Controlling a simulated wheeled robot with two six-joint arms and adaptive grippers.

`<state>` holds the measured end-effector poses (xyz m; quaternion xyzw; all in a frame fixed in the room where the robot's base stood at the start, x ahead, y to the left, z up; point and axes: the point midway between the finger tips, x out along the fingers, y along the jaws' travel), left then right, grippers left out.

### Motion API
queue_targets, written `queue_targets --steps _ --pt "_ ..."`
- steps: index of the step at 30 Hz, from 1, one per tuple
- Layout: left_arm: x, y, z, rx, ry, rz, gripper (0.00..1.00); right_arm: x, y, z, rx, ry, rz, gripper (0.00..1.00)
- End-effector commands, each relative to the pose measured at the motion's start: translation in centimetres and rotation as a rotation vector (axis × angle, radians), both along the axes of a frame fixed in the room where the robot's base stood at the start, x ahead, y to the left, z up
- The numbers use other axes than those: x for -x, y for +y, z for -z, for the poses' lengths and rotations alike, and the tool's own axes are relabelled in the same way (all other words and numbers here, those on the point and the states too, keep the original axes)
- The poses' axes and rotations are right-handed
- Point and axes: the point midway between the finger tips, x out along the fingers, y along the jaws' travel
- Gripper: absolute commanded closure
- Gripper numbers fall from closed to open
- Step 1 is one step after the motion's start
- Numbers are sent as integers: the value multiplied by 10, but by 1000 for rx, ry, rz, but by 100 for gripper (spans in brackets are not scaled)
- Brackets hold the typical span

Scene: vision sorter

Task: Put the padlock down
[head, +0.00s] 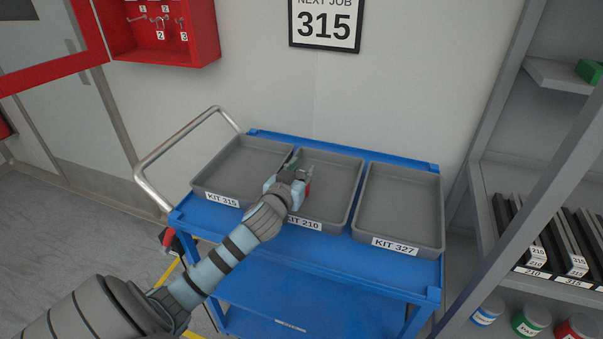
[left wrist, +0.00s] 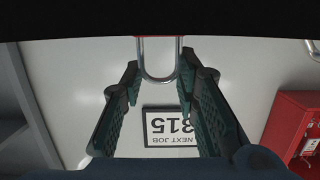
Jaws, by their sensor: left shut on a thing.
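My left gripper (head: 293,172) is over the left part of the KIT 210 tray (head: 345,200), near its border with the KIT 315 tray (head: 207,185). It is shut on the padlock. A small red part of the padlock (head: 308,187) shows beside the fingers; the rest is hidden by the gripper. In the left wrist view, its U-shaped metal shackle (left wrist: 142,62) shows between the two fingers (left wrist: 158,105), with a thin red edge above. I cannot tell how high the padlock is above the tray floor. My right gripper is not in view.
The trays stand on a blue cart (head: 190,217) with a metal handle (head: 150,190) at left. The KIT 327 tray (head: 402,205) is empty. A wall sign (head: 325,28) reads NEXT JOB 315. A red key cabinet (head: 205,35) hangs at upper left; grey shelving (head: 478,180) stands at right.

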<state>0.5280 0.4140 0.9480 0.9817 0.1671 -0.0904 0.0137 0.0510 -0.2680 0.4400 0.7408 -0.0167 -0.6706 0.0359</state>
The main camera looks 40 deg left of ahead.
Motion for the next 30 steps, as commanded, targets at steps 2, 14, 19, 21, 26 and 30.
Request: queue_targets --steps 2,14,19,21,26,30 --pt "0 0 0 0 0 0 100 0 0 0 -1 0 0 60" --pt "0 0 0 0 0 0 52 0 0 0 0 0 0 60" --pt "6 -2 -2 -1 0 1 52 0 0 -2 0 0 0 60" --pt "15 -5 -4 -2 2 1 52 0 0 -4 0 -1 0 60" --pt "53 -19 -13 -3 2 3 52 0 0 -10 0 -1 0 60" --pt "88 -31 -19 -1 2 2 52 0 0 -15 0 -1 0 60"
